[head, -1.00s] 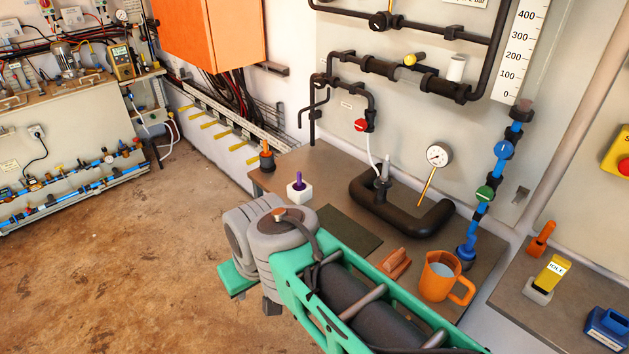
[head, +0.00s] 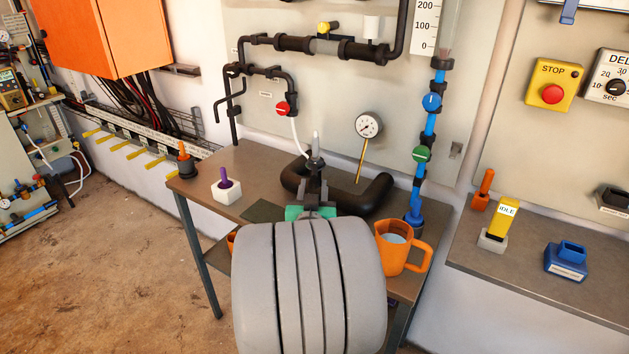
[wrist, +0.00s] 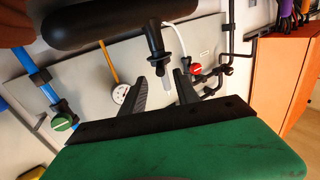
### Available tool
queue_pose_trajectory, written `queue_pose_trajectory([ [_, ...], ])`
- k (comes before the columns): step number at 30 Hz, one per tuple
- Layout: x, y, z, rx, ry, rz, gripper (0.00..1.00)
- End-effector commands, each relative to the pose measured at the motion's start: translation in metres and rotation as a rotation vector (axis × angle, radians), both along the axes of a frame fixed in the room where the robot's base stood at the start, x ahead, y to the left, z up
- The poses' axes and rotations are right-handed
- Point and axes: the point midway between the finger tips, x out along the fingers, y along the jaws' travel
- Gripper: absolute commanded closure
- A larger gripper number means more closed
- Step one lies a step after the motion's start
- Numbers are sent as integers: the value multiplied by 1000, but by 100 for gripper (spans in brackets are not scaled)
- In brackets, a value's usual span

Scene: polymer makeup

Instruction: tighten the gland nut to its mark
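A black fitting (head: 316,163) with a pale pointed tip stands up from the thick black pipe (head: 376,194) on the bench. The gland nut seems to be its dark collar (wrist: 158,62); I make out no mark. My gripper (head: 316,190) is in front of the fitting, over the bench, largely behind my grey arm link. In the wrist view my gripper (wrist: 161,76) has its two dark fingers apart, and the fitting with its pale tip shows upside down between them in the picture. Contact with the collar is not evident.
A dial gauge (head: 368,125) stands right of the fitting, and a white hose (head: 299,137) comes down beside it from a red valve (head: 282,109). An orange jug (head: 393,254) is at the bench's right. A white block with a purple peg (head: 226,190) is at left.

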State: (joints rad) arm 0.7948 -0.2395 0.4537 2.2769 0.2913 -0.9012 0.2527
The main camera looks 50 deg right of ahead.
Motion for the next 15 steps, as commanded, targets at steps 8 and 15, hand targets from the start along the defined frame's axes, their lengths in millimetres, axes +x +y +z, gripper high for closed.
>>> queue_pose_trajectory([
  [8,28,-40,1,2,2,0,63],
  [15,32,-46,1,1,1,1,63],
])
